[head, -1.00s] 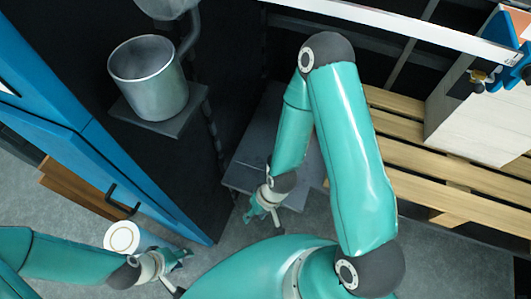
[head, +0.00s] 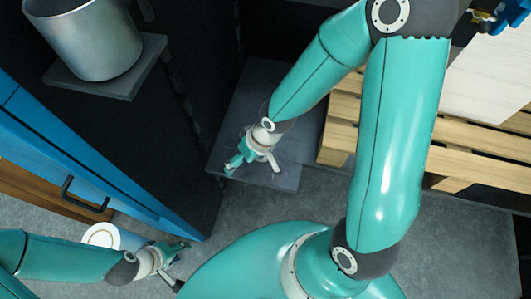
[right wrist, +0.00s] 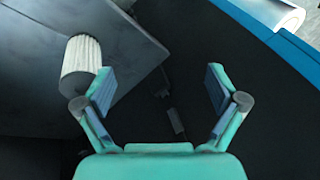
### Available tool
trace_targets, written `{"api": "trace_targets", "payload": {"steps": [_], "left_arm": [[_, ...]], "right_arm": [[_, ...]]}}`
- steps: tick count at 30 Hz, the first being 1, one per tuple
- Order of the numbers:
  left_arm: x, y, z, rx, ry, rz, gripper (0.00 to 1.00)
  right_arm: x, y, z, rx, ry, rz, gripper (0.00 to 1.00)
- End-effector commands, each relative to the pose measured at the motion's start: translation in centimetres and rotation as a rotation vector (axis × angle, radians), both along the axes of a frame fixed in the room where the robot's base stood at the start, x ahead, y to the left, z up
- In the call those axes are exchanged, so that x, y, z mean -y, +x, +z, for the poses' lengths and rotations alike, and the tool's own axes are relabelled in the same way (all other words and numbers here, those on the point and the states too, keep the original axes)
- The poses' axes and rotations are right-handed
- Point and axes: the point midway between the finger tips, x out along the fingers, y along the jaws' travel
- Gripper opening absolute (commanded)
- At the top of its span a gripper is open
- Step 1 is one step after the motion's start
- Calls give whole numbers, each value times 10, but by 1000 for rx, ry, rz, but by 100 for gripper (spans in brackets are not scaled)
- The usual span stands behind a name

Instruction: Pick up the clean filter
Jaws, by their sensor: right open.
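A white pleated cylindrical filter (right wrist: 81,65) shows in the right wrist view, on a dark grey shelf (right wrist: 135,35). My right gripper (right wrist: 160,90) is open and empty. The filter is at its left finger, mostly outside the gap between the fingers; I cannot tell whether they touch. In the head view my right gripper (head: 252,166) is over the grey shelf (head: 285,178), and I cannot make out the filter there. My left gripper (head: 180,265) is low at the left, apart from the shelf, and looks open with nothing seen in it.
A metal bucket (head: 90,40) stands on a small ledge at upper left. A blue panel (head: 80,150) runs along the left. A white-topped round container (head: 102,235) is behind my left arm. A wooden pallet (head: 460,165) lies at right. Grey floor is open beside the shelf.

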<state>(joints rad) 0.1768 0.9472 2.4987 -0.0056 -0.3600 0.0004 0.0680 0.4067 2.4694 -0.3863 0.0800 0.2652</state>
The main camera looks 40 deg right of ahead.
Motion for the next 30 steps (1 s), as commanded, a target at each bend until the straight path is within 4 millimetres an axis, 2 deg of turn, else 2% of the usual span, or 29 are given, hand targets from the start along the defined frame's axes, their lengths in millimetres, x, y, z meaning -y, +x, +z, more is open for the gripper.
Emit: {"api": "trace_targets", "payload": {"steps": [1, 4, 9, 14, 17, 24, 30], "left_arm": [[0, 0, -28, 0, 0, 0, 40], [0, 0, -49, 0, 0, 0, 40], [0, 0, -69, 1, 0, 0, 40], [0, 0, -77, 1, 0, 0, 40], [0, 0, -84, 1, 0, 0, 40], [0, 0, -110, 1, 0, 0, 40], [0, 0, -126, 1, 0, 0, 40]], "right_arm": [[19, 10, -4, 38, -50, -68, 95], [46, 13, 13, 91, -134, -81, 95], [83, 12, 36, 160, -252, -126, 95], [97, 13, 40, 183, -299, -148, 95], [99, 17, 28, 182, -304, -149, 95], [100, 36, -22, 180, -302, -148, 95], [101, 50, -52, 182, -301, -150, 95]]}}
